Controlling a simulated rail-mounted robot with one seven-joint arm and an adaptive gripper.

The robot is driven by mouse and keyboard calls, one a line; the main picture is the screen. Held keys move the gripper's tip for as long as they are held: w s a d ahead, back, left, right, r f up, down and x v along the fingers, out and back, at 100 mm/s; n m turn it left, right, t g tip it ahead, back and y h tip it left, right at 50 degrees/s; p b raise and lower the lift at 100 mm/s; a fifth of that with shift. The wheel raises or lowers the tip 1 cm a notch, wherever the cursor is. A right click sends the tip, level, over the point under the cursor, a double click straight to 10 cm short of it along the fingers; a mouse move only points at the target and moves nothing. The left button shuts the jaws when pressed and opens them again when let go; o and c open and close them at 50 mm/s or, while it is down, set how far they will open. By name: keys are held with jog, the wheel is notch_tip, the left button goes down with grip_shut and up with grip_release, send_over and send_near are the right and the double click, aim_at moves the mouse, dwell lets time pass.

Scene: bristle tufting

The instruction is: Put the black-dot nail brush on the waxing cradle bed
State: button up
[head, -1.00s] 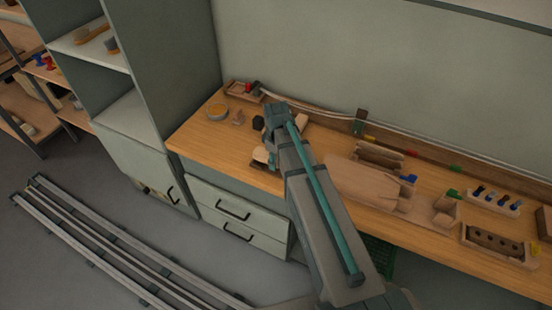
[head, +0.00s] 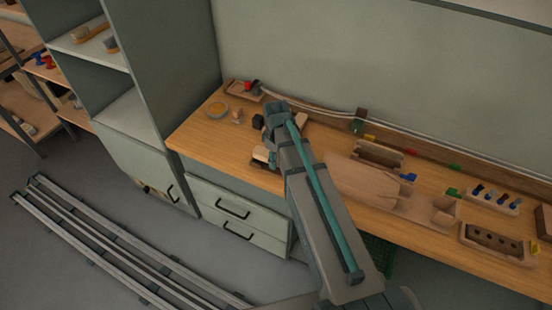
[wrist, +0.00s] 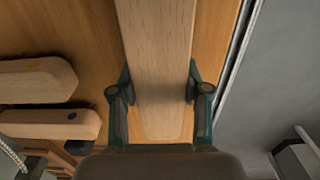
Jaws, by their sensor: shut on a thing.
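In the wrist view my gripper (wrist: 160,95) is shut on a long pale wooden block (wrist: 157,45), with one finger against each long side. The block runs out of the top of the picture, and no dot shows on its visible face, so I cannot confirm it is the black-dot nail brush. In the head view my arm hides most of the gripper over the left part of the bench. I cannot tell for sure which fixture is the waxing cradle bed.
The wooden bench (head: 215,140) runs along the wall. Wooden trays (head: 375,182), a slotted holder (head: 378,153), a rack of blue-topped pieces (head: 494,198) and a holed block (head: 497,243) stand right of my arm.

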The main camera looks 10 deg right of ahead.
jog(key=shift+f, duration=0.55)
dwell(0.4)
jog(key=o, duration=1.4)
